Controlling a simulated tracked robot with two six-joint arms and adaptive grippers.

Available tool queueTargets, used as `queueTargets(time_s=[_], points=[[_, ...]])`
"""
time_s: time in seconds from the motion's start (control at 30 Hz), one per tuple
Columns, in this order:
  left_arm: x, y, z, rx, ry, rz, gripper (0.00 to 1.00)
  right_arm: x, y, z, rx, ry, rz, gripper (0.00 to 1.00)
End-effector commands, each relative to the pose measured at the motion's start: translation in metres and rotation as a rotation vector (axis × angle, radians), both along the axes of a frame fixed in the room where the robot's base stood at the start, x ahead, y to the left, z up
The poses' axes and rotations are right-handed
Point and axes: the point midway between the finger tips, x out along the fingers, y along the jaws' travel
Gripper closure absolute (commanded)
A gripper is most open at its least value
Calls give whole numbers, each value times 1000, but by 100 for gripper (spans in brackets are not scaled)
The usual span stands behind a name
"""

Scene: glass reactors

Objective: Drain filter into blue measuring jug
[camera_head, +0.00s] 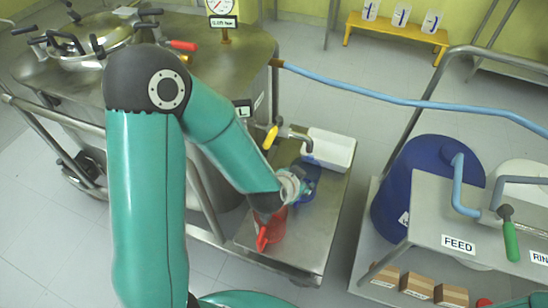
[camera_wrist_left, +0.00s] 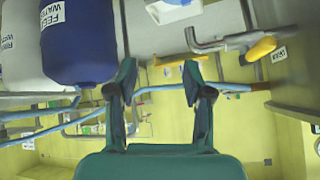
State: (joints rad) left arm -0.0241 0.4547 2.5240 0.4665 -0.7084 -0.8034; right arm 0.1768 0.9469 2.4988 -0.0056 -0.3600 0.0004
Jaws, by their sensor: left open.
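The drain tap (camera_head: 292,134) of the steel vessel (camera_head: 240,70) has a yellow handle (camera_head: 271,137) and juts over a low steel table (camera_head: 335,200). The blue measuring jug (camera_head: 312,174) stands on that table under and beyond the end of my left arm, which partly hides it. A red jug (camera_head: 270,228) stands just nearer. My left gripper (camera_head: 294,186) is small and hard to make out here. The left wrist view shows it (camera_wrist_left: 163,100) open and empty, with the tap's yellow handle (camera_wrist_left: 262,48) apart from it. My right gripper is not in view.
A white tub (camera_head: 330,148) sits at the table's far end. A blue drum (camera_head: 428,185) and a raised grey shelf labelled FEED (camera_head: 458,245) stand on the right. A blue hose (camera_head: 400,98) crosses behind. Boxes (camera_head: 418,285) sit low at right.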

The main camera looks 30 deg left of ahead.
Motion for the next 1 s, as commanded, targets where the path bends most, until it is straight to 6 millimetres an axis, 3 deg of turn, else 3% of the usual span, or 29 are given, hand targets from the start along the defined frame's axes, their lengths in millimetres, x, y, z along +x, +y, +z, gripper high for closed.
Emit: queueTargets(time_s=[0.03, 0.1, 0.3, 0.5, 0.73, 1.0], points=[[7, 7, -18, 53, -63, 0, 49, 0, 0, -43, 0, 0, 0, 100], [14, 17, -15, 136, -132, 3, 49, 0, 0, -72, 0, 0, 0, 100], [13, 50, -8, 369, -282, 50, 49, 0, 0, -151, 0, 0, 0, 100], [-6, 77, -5, 539, -335, 112, 49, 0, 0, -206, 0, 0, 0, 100], [-20, 92, -1, 625, -337, 149, 49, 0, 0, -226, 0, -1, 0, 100], [-10, 101, 4, 642, -328, 154, 49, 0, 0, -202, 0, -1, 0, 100]])
